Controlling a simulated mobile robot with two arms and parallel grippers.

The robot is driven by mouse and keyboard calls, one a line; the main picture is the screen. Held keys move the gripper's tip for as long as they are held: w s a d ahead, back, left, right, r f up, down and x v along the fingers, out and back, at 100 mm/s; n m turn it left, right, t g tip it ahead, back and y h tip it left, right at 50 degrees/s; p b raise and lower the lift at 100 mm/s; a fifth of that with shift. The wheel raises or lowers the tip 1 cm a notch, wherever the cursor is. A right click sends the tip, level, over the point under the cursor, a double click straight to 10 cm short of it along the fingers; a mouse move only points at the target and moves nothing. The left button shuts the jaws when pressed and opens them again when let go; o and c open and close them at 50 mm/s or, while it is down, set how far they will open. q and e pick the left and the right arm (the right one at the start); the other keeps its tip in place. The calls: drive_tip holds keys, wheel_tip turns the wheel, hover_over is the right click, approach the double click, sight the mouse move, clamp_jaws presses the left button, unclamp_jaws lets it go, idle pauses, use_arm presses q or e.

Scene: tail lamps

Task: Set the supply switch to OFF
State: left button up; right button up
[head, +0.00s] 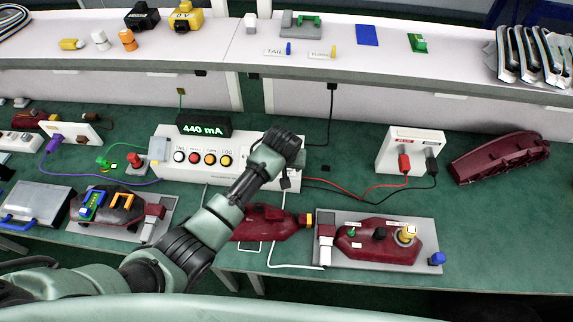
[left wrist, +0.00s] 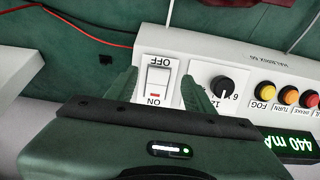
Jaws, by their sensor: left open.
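The supply switch (left wrist: 158,78) is a white rocker on the panel of the white tester box (head: 216,165). In the left wrist view its OFF label is above and its ON label below, both upside down, with a red mark near the ON end. Which end is pressed in is not clear. My left gripper (left wrist: 160,74) is open, with one finger on each side of the switch; contact cannot be told. In the head view my left gripper (head: 287,183) is over the box's right part, and my arm hides the switch. My right gripper is not in view.
A green display (head: 204,127) on the box reads 440 mA. A black knob (left wrist: 222,86) and several coloured buttons stand beside the switch. Red and black leads run to a white socket box (head: 411,146). A red lamp on a grey plate (head: 330,262) lies in front.

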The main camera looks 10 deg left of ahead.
use_arm(q)
drive_tip(key=x, duration=0.2)
drive_tip(key=shift+w+d+f, duration=0.1)
drive_tip(key=shift+w+f, duration=0.1)
drive_tip(key=shift+w, duration=0.05)
drive_tip(key=shift+w+f, duration=0.15)
drive_tip(key=shift+f, duration=0.25)
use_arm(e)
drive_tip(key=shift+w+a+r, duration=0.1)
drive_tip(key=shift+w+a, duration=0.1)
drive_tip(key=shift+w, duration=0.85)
